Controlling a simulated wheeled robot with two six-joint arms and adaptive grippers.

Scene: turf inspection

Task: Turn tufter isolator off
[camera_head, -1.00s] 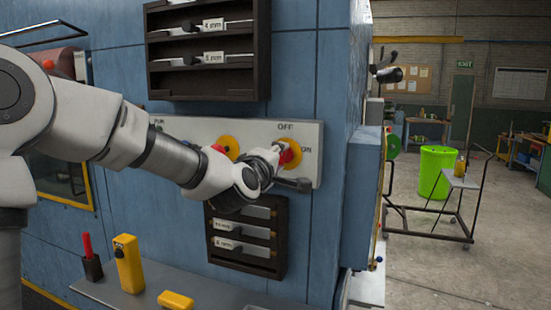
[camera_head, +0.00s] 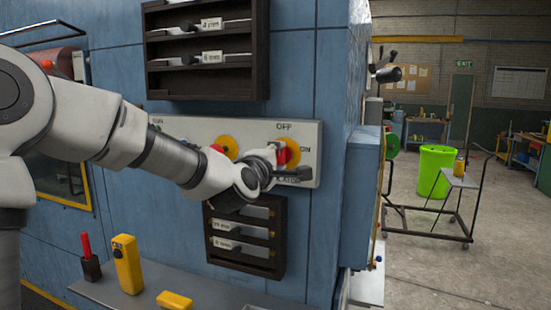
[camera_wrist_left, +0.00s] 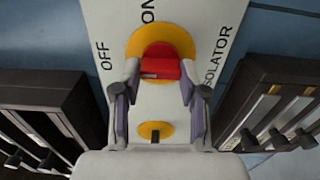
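The isolator switch has a red handle (camera_head: 292,154) on a yellow disc, on the grey panel (camera_head: 310,137) of the blue machine. OFF is printed above it and ON to its right. In the left wrist view the red handle (camera_wrist_left: 160,69) lies crosswise on its yellow disc (camera_wrist_left: 134,44); OFF is at left, ON at top. My left gripper (camera_wrist_left: 160,76) has one fingertip at each end of the handle. Whether they press on it I cannot tell. In the head view my left gripper (camera_head: 284,157) partly hides the switch. My right gripper is not in view.
A second yellow switch (camera_head: 227,145) is left of the isolator. Dark racks hang above (camera_head: 262,50) and below (camera_head: 211,235) the panel. A ledge (camera_head: 215,294) holds a yellow box (camera_head: 128,263). A trolley (camera_head: 431,212) and green bin (camera_head: 436,170) stand right on open floor.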

